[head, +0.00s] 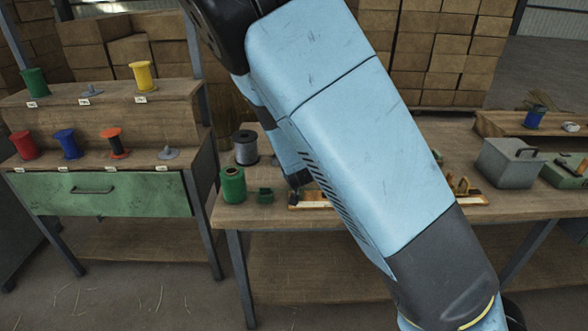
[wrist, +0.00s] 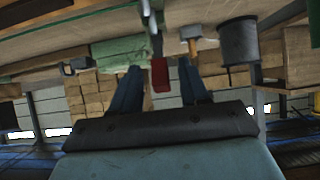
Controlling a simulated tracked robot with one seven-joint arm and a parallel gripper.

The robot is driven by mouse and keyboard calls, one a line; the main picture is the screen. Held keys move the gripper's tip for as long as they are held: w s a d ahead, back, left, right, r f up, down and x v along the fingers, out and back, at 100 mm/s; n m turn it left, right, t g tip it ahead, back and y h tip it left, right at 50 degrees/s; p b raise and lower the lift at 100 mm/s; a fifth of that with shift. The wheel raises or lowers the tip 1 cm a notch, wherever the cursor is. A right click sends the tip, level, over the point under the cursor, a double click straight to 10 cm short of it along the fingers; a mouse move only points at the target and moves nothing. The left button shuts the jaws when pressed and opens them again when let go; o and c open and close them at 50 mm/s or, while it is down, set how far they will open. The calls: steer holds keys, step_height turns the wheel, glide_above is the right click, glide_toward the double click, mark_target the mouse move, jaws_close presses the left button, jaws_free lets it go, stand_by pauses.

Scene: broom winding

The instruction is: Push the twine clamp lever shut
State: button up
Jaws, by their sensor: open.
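In the head view my arm comes down across the workbench, and the dark tip of my gripper (head: 298,181) is low over the left end of a wooden fixture board (head: 312,205). In the wrist view, which looks upside down, my gripper (wrist: 159,76) has two dark fingers spread apart with nothing held. A red-ended lever-like piece (wrist: 159,74) shows in the gap between the fingers. I cannot tell its distance or whether it touches a finger. The clamp body is not clear, and my arm hides the middle of the board in the head view.
A grey toolbox (head: 514,162) stands at the right. A shelf (head: 105,190) with coloured spools is at far left.

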steer(key=shift+s, duration=0.1)
steer(key=v, duration=1.3)
steer(key=shift+s+r, duration=0.15)
stand_by(0.6)
steer(key=s+d+r+g, duration=0.2)
steer(key=s+d+r, duration=0.7)
steer(key=d, duration=0.3)
steer(key=s+d+r+g, duration=0.3)
steer(key=s+d+r, duration=0.6)
steer(key=s+d, duration=0.3)
steer(key=shift+m+g+h, duration=0.3)
steer(key=shift+r, duration=0.1)
stand_by(0.6)
